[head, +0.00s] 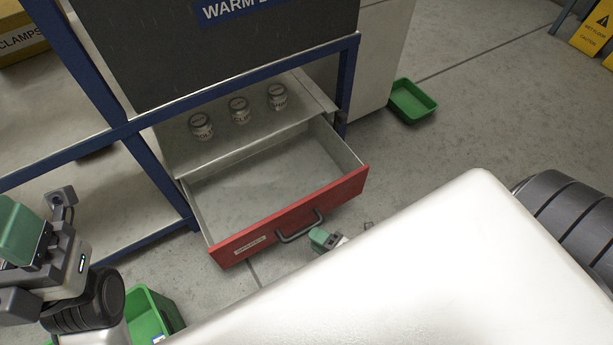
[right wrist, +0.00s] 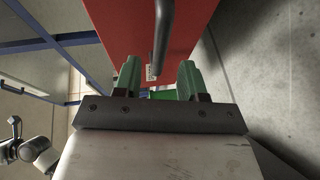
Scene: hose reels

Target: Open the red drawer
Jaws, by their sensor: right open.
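The red drawer (head: 290,217) is pulled well out of the blue-framed rack, and its grey inside is bare. Its dark bar handle (head: 300,228) is on the red front; the front also fills the top of the right wrist view (right wrist: 125,25). My right gripper (head: 325,240) is just in front of the handle, partly hidden by my white body. In the right wrist view, its green fingers (right wrist: 160,80) are apart, and the handle (right wrist: 164,40) shows between and beyond them. I cannot tell whether they touch it. My left gripper (head: 25,235) is at the left edge, away from the drawer.
Several small jars, one of them here (head: 239,110), stand on the surface above the drawer. Green bins sit on the floor at the right (head: 412,101) and lower left (head: 150,318). A blue rack post (head: 160,175) stands left of the drawer.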

